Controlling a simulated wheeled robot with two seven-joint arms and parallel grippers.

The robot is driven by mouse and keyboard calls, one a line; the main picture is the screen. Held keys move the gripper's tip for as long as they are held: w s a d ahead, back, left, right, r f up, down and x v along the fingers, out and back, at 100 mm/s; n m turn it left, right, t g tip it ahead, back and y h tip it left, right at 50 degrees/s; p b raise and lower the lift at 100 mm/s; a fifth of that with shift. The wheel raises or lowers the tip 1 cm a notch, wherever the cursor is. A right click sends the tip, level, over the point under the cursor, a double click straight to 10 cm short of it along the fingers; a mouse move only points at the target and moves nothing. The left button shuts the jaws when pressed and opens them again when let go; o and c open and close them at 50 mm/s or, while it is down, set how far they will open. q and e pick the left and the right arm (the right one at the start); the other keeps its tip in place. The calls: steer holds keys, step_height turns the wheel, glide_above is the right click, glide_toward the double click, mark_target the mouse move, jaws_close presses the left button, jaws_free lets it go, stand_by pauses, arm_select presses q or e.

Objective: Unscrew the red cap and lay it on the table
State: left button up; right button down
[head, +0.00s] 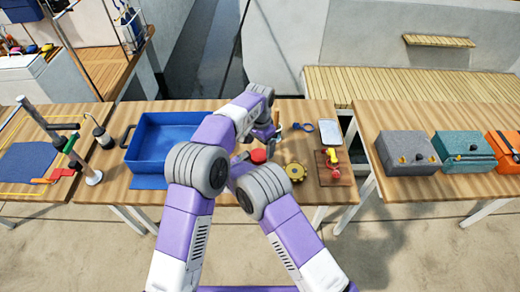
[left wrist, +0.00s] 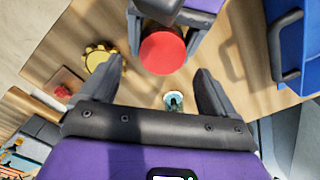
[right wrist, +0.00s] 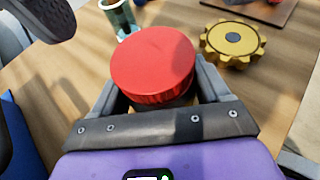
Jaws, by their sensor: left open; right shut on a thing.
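The red cap (head: 258,156) is a round disc near the middle of the table (head: 310,186). In the right wrist view the red cap (right wrist: 152,62) sits between the fingers of my right gripper (right wrist: 155,92), which is shut around it or what is just beneath it. What lies below the cap is mostly hidden. My left gripper (head: 266,132) is just beyond the cap, pointing down. In the left wrist view my left gripper (left wrist: 160,75) is open with nothing between its fingers, and the red cap (left wrist: 162,50) shows beyond the fingertips.
A yellow gear (head: 295,172) lies right of the cap. A blue bin (head: 140,155) stands to the left. A wooden board (head: 336,177) with red and yellow items lies farther right. Bare tabletop shows around the gear.

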arm_select(q)
steer(key=shift+r, duration=0.15)
arm_select(e)
jaws_free()
arm_select(q)
step_height(320, 180, up, 6)
steer(key=p, duration=0.5)
steer(key=shift+p, duration=0.4)
arm_select(e)
step_height(320, 180, up, 10)
steer(key=shift+r, duration=0.1)
